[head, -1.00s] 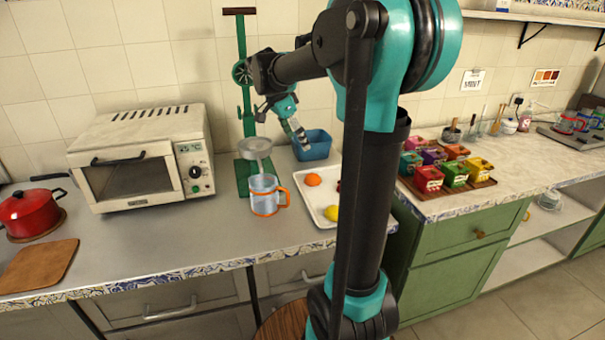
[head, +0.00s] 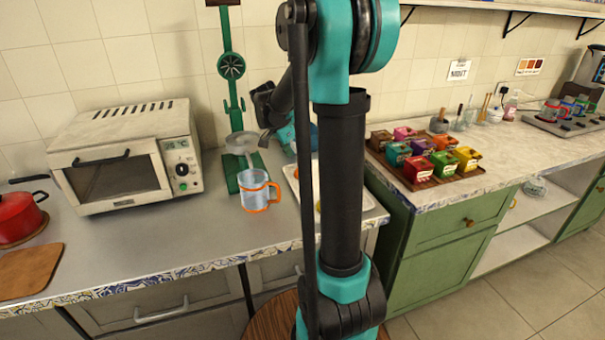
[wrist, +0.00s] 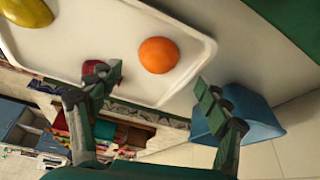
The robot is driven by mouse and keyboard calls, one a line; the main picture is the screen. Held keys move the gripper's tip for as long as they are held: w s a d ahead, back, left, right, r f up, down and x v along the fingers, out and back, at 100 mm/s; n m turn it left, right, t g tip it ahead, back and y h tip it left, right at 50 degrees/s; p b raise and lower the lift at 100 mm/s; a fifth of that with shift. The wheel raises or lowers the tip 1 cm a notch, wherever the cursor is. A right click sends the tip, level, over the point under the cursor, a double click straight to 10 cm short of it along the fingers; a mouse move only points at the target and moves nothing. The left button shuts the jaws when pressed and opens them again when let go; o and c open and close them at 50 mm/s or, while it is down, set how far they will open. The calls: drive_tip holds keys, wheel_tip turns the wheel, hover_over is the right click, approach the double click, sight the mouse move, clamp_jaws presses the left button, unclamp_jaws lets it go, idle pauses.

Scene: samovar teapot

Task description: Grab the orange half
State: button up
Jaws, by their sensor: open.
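The orange half (wrist: 158,55) lies on the white tray (wrist: 130,30), its rounded orange side showing in the wrist view. My gripper (wrist: 160,82) is open and empty, with its fingers spread. The orange half appears in line with the gap between the fingertips, beyond them; the exact distance is unclear. The left finger overlaps a red fruit piece (wrist: 90,67) in the picture; I cannot tell whether they touch. In the head view my arm hides the fingers and most of the tray (head: 368,202).
A yellow fruit (wrist: 25,10) lies on the tray. A blue container (wrist: 240,118) is near the right finger. A glass mug with orange trim (head: 256,190) and a green juicer stand (head: 232,110) stand left of the tray. A toaster oven (head: 125,160) is farther left.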

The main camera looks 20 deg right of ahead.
sight(303, 172)
drive_tip(key=x, duration=0.5)
drive_tip(key=shift+s, duration=0.15)
drive_tip(key=c, duration=1.2)
drive_tip(key=shift+r, duration=0.1)
drive_tip(key=shift+c, duration=0.2)
